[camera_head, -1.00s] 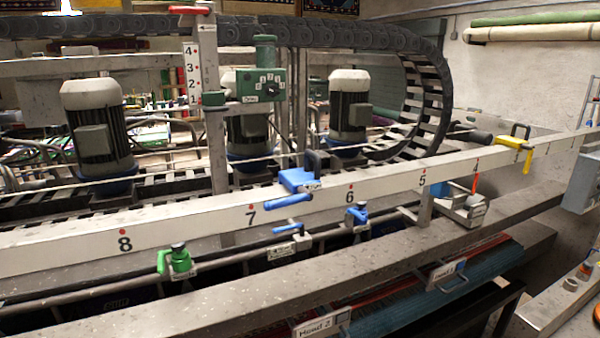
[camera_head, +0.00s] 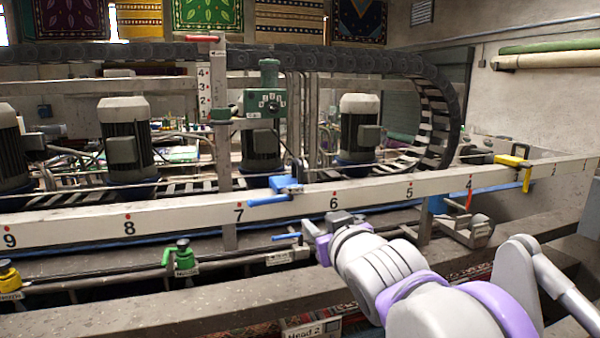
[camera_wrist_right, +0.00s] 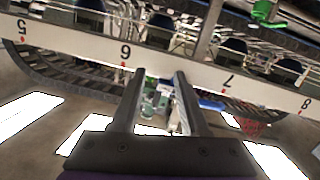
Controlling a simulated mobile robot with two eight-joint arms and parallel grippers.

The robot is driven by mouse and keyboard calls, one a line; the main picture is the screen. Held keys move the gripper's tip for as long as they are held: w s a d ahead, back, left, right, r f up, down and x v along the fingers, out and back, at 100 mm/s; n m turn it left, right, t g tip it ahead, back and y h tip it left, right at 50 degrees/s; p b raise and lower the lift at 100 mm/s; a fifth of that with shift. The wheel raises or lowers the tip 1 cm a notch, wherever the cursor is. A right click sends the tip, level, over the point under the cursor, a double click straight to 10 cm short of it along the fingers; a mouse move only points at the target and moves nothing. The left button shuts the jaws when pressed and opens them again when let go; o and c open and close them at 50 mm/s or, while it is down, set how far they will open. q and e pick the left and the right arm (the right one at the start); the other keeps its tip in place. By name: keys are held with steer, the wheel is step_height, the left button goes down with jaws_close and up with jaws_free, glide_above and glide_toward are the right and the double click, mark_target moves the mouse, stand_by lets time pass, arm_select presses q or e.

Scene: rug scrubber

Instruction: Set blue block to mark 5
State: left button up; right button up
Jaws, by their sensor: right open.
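The blue block (camera_head: 284,185) sits on the white numbered rail (camera_head: 175,217), between marks 7 and 6, with a blue lever (camera_head: 268,200) on its front. Mark 5 (camera_head: 409,192) is further right on the rail. My right gripper (camera_head: 322,224) is in front of and below the rail near mark 6, right of the block and apart from it. In the right wrist view its two fingers (camera_wrist_right: 160,85) are spread, with marks 6 and 7 beyond them. A blue part shows just right of the fingers there; I cannot tell which. My left gripper is not in view.
A yellow clamp (camera_head: 512,165) sits on the rail right of mark 4. Green (camera_head: 184,258) and yellow (camera_head: 8,276) valves stand on the pipe below the rail. A blue-handled valve (camera_head: 287,236) is close beside my right gripper. A post with a green control box (camera_head: 265,102) rises behind.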

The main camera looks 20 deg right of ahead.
steer(key=n+t+y, duration=0.1)
steer(key=t, duration=0.1)
glide_toward(301, 164)
steer(key=w+p, duration=0.1)
steer(key=w, duration=0.9)
steer(key=shift+a, duration=0.1)
steer(key=shift+w, duration=0.8)
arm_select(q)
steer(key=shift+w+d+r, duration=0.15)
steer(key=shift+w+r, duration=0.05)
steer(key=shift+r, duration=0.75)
arm_select(e)
steer(key=shift+f, duration=0.1)
steer(key=shift+c, duration=0.3)
jaws_close()
